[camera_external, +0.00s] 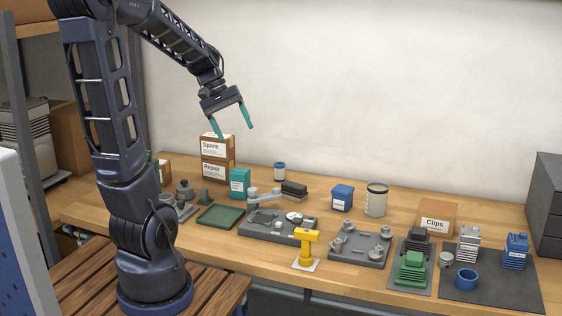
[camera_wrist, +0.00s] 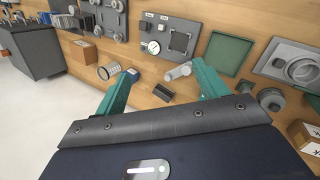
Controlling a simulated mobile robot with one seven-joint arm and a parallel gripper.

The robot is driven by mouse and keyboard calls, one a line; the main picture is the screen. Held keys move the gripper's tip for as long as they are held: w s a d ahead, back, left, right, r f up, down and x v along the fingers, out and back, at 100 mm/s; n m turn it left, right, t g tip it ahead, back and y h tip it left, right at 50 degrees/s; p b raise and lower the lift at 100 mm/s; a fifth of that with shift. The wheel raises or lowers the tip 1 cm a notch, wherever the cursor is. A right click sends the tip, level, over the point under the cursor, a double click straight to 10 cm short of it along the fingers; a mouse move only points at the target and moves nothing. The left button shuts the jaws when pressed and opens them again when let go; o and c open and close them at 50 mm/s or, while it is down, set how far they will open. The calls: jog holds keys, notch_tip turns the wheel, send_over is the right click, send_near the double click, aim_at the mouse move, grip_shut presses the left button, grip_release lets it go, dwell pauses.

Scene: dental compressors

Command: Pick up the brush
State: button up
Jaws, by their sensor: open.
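A dark, block-shaped thing (camera_external: 294,189), which looks like the brush, lies at the back of the wooden bench, behind the grey plate with the gauge. I cannot make out bristles. In the wrist view the dark block (camera_wrist: 160,93) shows between my fingers, beside a light grey cylindrical part (camera_wrist: 178,72). My gripper (camera_external: 236,132) is open and empty, high above the back of the bench, up and left of the dark block. Its two teal fingers are spread wide in the wrist view (camera_wrist: 165,70).
Stacked cartons (camera_external: 217,172) stand below my gripper. A green tray (camera_external: 220,217) and a yellow tool (camera_external: 306,246) are farther forward. The wall is behind.

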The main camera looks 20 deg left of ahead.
jog(key=w+d+f+n+g+h, duration=0.1)
jog(key=w+d+f+n+h, duration=0.15)
jog(key=w+f, duration=0.4)
jog(key=w+d+f+n+g+h, duration=0.1)
jog(key=w+d+f+n+h, duration=0.15)
jog(key=w, duration=0.65)
jog(key=n+h, duration=0.2)
jog(key=n, duration=0.2)
send_over(294, 188)
jog(key=w+a, duration=0.2)
jog(key=a, duration=0.2)
jog(key=shift+t, duration=0.3)
jog(key=f, duration=1.1)
jog(key=shift+s+d+f, duration=0.2)
jog(key=shift+f, duration=0.1)
jog(key=shift+w+f, duration=0.2)
jog(key=shift+f, duration=2.45)
jog(key=d+f, duration=0.2)
jog(key=f, duration=0.1)
jog(key=shift+s+f, duration=0.1)
jog(key=shift+d+f, duration=0.2)
jog(key=shift+d, duration=0.2)
jog(key=c, duration=1.1)
